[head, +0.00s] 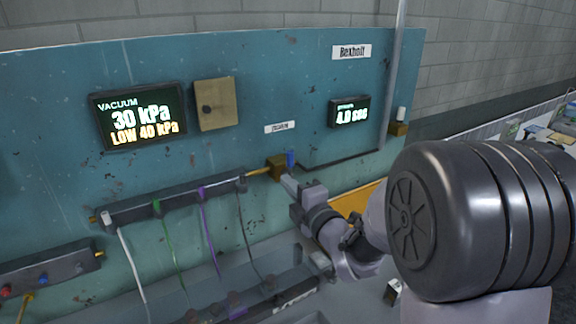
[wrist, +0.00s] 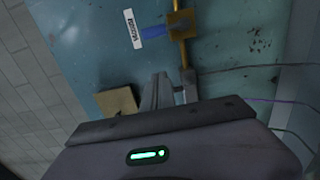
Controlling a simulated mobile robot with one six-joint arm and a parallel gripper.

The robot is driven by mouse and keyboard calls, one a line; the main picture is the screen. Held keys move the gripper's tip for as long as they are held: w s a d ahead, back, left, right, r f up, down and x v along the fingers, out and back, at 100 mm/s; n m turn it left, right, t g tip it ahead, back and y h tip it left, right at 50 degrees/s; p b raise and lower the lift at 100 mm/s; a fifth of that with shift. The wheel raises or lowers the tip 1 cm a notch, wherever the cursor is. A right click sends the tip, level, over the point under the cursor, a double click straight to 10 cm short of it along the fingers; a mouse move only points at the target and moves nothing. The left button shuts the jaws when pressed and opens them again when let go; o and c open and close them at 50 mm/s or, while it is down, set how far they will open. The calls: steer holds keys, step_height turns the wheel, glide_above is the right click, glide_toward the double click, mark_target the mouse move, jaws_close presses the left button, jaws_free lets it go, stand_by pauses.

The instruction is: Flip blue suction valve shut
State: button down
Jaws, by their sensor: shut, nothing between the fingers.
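The blue suction valve handle (head: 290,158) stands upright at the right side of a brass valve body (head: 276,168) on the teal panel. In the wrist view the blue handle (wrist: 153,31) points left from the brass body (wrist: 181,24), roughly crosswise to the brass pipe. My gripper (head: 289,183) is shut and empty, just below the valve in the head view. In the wrist view its fingertips (wrist: 163,82) are together, below the handle and apart from it in the picture. Whether they touch the valve body cannot be told.
A dark manifold bar (head: 170,200) with white, green and purple tubes runs left of the valve. A vacuum display (head: 138,115) reads 30 kPa, LOW 40 kPa. A tan box (head: 215,103) and a small label (head: 280,127) sit above. A vertical pipe (head: 392,80) stands right.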

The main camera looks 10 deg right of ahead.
mark_target(292, 159)
steer(key=w, duration=0.3)
steer(key=w+d, duration=0.1)
steer(key=w, duration=0.5)
steer(key=shift+d, duration=0.35)
steer(key=shift+d, duration=0.1)
steer(key=shift+w+d+r+m+b, duration=0.1)
steer(key=shift+d+m+b, duration=0.25)
steer(key=shift+m, duration=0.35)
steer(key=shift+w+d+m+b, duration=0.15)
steer(key=shift+d+m+b, duration=0.25)
steer(key=shift+m, duration=0.3)
steer(key=shift+w+d+r+m+b, duration=0.1)
steer(key=shift+d+m+b, duration=0.25)
steer(key=shift+m, duration=0.35)
steer(key=w+d+f+m, duration=0.2)
steer(key=d+f+m, duration=0.2)
steer(key=m, duration=0.8)
steer(key=shift+d+f+g+y, duration=0.15)
steer(key=shift+d+g+y, duration=0.25)
steer(key=shift+d, duration=0.7)
steer(key=shift+f, duration=0.15)
